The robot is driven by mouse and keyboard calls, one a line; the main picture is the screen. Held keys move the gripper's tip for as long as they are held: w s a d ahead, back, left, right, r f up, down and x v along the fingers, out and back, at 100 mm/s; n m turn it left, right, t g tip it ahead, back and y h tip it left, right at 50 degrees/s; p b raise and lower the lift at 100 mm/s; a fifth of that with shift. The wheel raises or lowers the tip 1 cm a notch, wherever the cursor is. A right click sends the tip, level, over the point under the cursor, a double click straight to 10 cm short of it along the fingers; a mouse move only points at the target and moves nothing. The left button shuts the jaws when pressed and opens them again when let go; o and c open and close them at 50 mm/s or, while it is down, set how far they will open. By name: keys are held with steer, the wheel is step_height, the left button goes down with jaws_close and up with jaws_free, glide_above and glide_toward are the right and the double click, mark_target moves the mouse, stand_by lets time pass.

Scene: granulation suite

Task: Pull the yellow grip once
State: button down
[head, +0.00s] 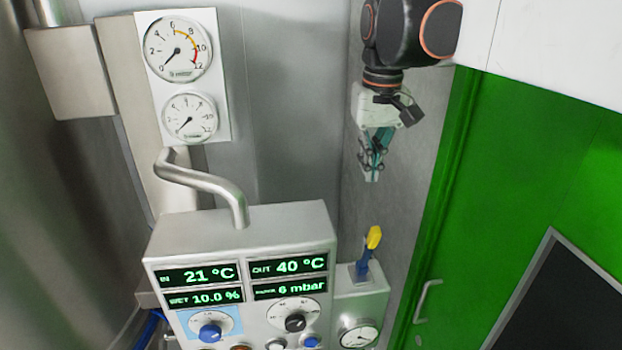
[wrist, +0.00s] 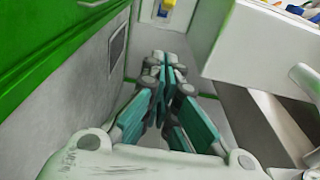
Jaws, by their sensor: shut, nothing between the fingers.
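The yellow grip (head: 374,237) tops a blue lever on a small grey box (head: 362,287) at the right side of the control panel. In the wrist view the yellow grip (wrist: 170,4) shows at the top edge, partly cut off, with blue below it. My gripper (head: 372,178) hangs above the grip in the head view, pointing down and apart from it. The teal fingers (wrist: 163,75) are together and empty in the wrist view.
The control panel (head: 240,240) with green displays and knobs stands left of the grip. A bent metal pipe (head: 200,180) rises from it towards two round gauges (head: 178,50). A green door (head: 480,200) with a handle is at the right.

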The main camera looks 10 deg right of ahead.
steer(key=shift+w+r+g, duration=0.3)
steer(key=shift+w+r, duration=0.1)
steer(key=shift+w, duration=0.35)
steer(key=shift+f, duration=0.1)
